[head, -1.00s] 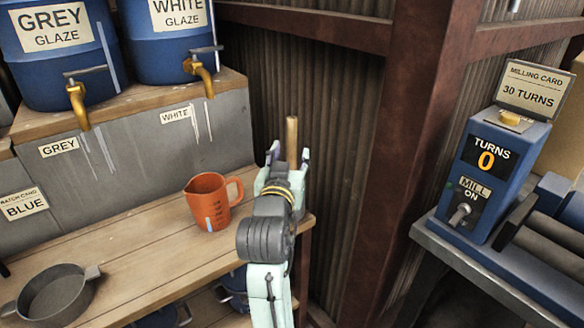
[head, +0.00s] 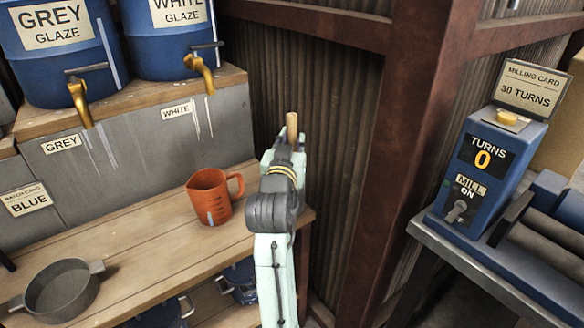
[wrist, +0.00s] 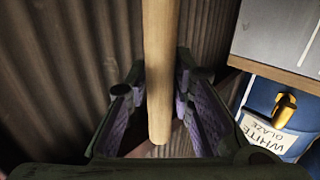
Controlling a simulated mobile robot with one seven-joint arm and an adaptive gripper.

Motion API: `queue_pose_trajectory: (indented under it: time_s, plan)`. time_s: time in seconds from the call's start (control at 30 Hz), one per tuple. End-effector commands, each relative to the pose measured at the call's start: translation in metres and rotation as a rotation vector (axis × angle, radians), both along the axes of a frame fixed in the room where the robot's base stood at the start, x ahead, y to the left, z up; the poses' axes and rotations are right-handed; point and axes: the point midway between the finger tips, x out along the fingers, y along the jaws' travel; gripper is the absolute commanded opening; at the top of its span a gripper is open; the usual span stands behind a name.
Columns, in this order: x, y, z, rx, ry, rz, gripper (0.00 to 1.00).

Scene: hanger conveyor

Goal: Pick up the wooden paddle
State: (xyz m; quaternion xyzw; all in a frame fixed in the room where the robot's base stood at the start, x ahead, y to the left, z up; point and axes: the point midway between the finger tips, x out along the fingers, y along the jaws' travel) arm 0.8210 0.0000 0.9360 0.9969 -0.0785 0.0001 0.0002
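The wooden paddle shows only as a pale round handle (wrist: 160,70) in the wrist view, running from the top edge down to a blunt end between my fingers. In the head view its tip (head: 292,124) rises just beyond my gripper (head: 284,152), past the right end of the wooden bench; the rest of it is hidden. My gripper (wrist: 162,100) is open in the wrist view. Its purple-padded fingers stand on either side of the handle, with narrow gaps showing. Whether either pad touches it is unclear.
An orange jug (head: 210,196) stands on the bench (head: 130,240) left of my arm, and a grey pan (head: 62,292) is farther left. A corrugated wall (head: 335,150) is close behind the paddle. The blue mill (head: 485,165) is at right.

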Motion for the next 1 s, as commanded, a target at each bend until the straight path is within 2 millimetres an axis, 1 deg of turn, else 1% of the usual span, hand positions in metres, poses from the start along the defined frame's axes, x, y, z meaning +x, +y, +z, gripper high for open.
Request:
queue_pose_trajectory:
  time_s: [0.03,0.2,0.3,0.63,0.77,0.87,1.0]
  plan:
    - [0.000,0.000,0.000,0.000,0.000,0.000,0.17]
    - [0.000,0.000,0.000,0.000,0.000,0.000,0.05]
    - [0.000,0.000,0.000,0.000,0.000,0.000,0.00]
    - [0.000,0.000,0.001,0.000,-0.001,0.000,0.00]
    - [0.000,0.000,0.004,0.000,-0.002,0.000,0.00]
    - [0.000,0.000,0.012,-0.001,-0.004,0.000,0.00]
    - [0.000,0.000,0.031,0.001,-0.006,0.000,0.00]
